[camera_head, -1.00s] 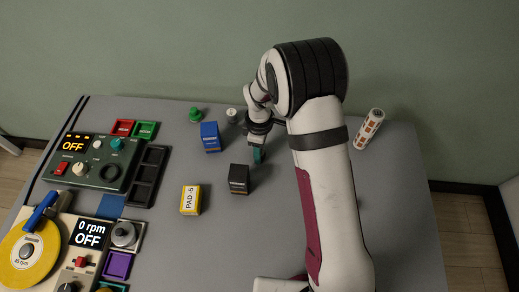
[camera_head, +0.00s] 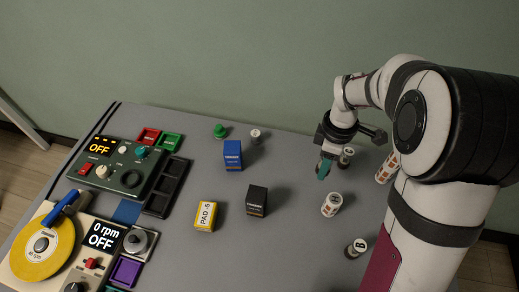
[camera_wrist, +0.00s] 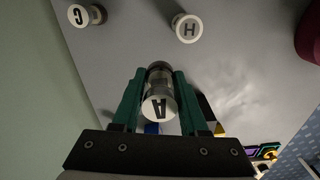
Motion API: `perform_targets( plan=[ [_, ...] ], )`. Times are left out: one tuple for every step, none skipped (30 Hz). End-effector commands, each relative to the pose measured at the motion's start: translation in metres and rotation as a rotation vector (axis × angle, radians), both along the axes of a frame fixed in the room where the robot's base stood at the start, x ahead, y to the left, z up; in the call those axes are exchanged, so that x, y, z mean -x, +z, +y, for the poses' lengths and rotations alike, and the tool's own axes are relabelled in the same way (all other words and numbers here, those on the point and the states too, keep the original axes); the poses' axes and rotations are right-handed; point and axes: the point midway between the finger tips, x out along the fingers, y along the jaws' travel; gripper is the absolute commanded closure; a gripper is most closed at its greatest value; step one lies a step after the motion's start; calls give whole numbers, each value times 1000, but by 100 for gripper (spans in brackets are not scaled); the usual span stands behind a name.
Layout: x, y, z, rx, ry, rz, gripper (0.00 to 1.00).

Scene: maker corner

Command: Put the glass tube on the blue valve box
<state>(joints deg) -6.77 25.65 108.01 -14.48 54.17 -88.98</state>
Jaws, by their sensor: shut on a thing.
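My gripper (camera_head: 324,168) is at the right part of the table in the head view, its teal fingers pointing down. In the head view the fingers largely hide the held tube. The blue valve box (camera_head: 233,155) stands upright on the table, well to the left of my gripper. A small bit of blue shows behind the held tube in the wrist view, too little to identify.
A black box (camera_head: 257,200) and yellow box (camera_head: 205,215) stand left of centre. A green knob (camera_head: 220,131) is behind the blue box.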

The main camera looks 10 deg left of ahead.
Motion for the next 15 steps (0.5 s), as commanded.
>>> perform_targets(
  plan=[
    [-9,8,12,0,3,-5,100],
    [-14,14,21,1,1,-5,100],
    [-21,23,34,2,0,-5,100],
    [-25,30,44,2,-4,-5,100],
    [-29,37,55,3,-7,-5,100],
    [-34,47,70,2,-13,-6,100],
    [-37,55,80,3,-17,-5,100],
    [-39,62,90,2,-21,-6,100],
    [-40,71,102,2,-28,-6,100],
    [-41,76,110,0,-33,-5,100],
    [-42,81,117,0,-37,-5,100],
    [-42,85,124,0,-42,-4,100],
    [-41,86,129,0,-44,-3,100],
    [-41,86,135,-1,-44,-3,100],
    [-40,82,144,-1,-45,-1,100]
  ],
)
